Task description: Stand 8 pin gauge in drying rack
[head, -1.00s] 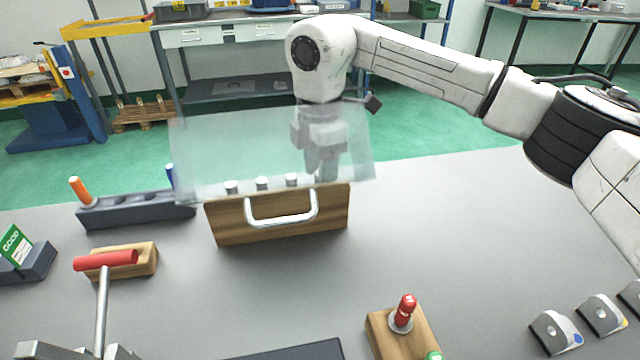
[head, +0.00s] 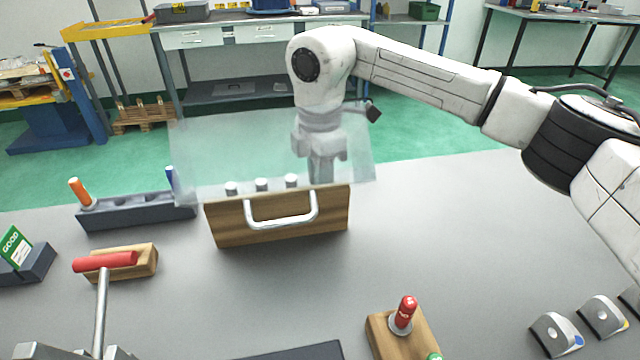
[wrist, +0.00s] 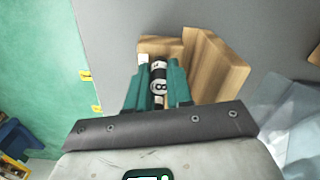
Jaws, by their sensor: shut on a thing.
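My gripper (wrist: 158,80), with teal fingers, is shut on the 8 pin gauge (wrist: 159,68), a black and white cylinder marked 8. In the head view my gripper (head: 321,170) is behind a frosted clear panel, so it looks blurred and the gauge cannot be made out. In the wrist view the gauge is over or beside a wooden block (wrist: 215,68); contact cannot be told. In the head view a wooden board with a metal handle (head: 230,228) stands before the panel, with three grey round tops (head: 262,184) along it. Which item is the drying rack is unclear.
The frosted panel (head: 220,150) leans above the board. A dark grey holder (head: 135,212) with an orange pin (head: 80,190) and a blue pin stands to the left. A red-handled tool (head: 105,262), a red pin (head: 405,312) on a wooden block and grey wedges (head: 556,335) are nearer.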

